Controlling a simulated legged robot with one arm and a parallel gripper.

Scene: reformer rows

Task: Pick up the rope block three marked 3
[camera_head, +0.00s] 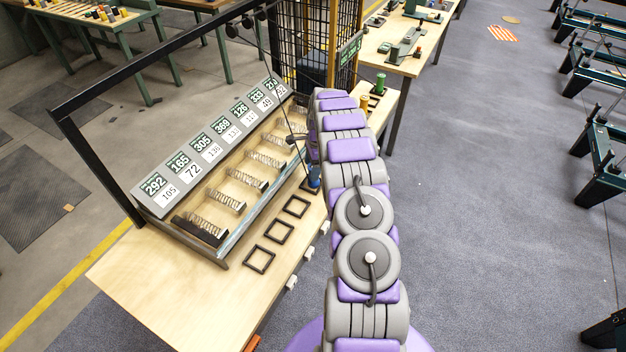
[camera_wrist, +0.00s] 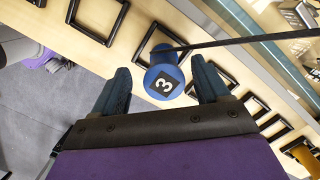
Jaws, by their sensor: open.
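The rope block three is a blue cylinder with a black label and a white 3 (camera_wrist: 165,84). In the wrist view it stands between the two fingers of my gripper (camera_wrist: 160,66), which is open with a gap on both sides. A thin dark line, seemingly its rope (camera_wrist: 250,40), runs from the block's top area to the right. In the head view a small blue part of the block (camera_head: 314,180) shows beside my arm, at the table's right edge. My gripper is hidden behind my arm there.
Empty black square frames (camera_head: 260,260) lie in a row on the wooden table (camera_head: 150,285). A sloped rack with number cards (camera_head: 190,172) and several springs (camera_head: 228,200) stands behind them, under a black overhead bar (camera_head: 150,72). The grey floor at right (camera_head: 480,200) is open.

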